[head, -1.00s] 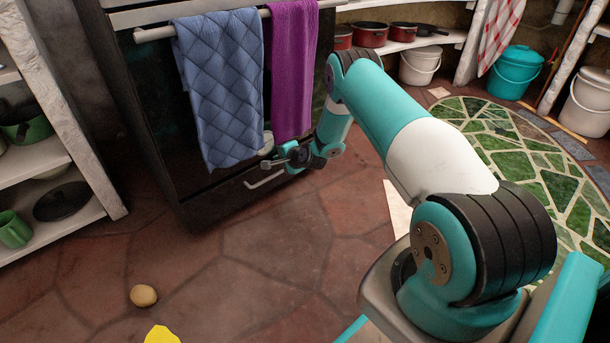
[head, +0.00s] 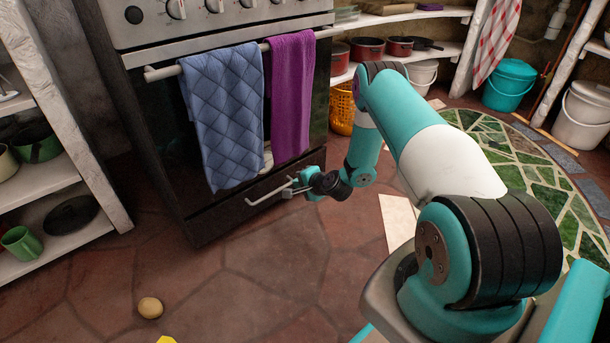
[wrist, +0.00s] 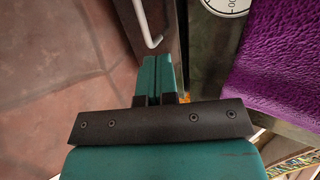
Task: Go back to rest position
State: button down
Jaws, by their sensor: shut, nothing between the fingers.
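My gripper (head: 292,187) is in front of the lower part of the oven, near the right end of the drawer handle (head: 262,196). In the wrist view my gripper (wrist: 159,62) has its fingers together with nothing between them. The white drawer handle (wrist: 148,25) shows just beyond the fingertips there; whether they touch it I cannot tell. My arm reaches forward over the floor from the lower right of the head view.
The oven (head: 165,110) carries a blue quilted towel (head: 222,115) and a purple towel (head: 291,95) on its rail. A round tan object (head: 150,307) lies on the stone floor. Shelves (head: 45,185) stand at left. An orange basket (head: 342,108) stands right of the oven.

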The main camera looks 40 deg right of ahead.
jog(key=s+a+r+n+g+y+p, duration=0.25)
jog(key=a+r+n, duration=0.45)
jog(key=a+r, duration=0.7)
jog(key=s+a+r+n+g+y+p, duration=0.3)
jog(key=a+r+n, duration=0.5)
jog(key=r, duration=0.9)
jog(key=s+a+r+n+g+p, duration=0.3)
jog(key=s+a+r+n+g, duration=0.1)
jog(key=s+a+r, duration=0.65)
jog(key=s+d+r+n+g+h+p, duration=0.1)
jog(key=s+r+n, duration=0.25)
jog(key=s, duration=0.55)
jog(key=s+d+r+n+g+h+p, duration=0.15)
jog(key=s+r, duration=0.25)
jog(key=s, duration=0.4)
notch_tip(320, 180, up, 38)
jog(key=p, duration=3.7)
jog(key=shift+s+a+f+n+y, duration=0.25)
jog(key=shift+s+a+n+y, duration=0.05)
jog(key=shift+s+a, duration=0.15)
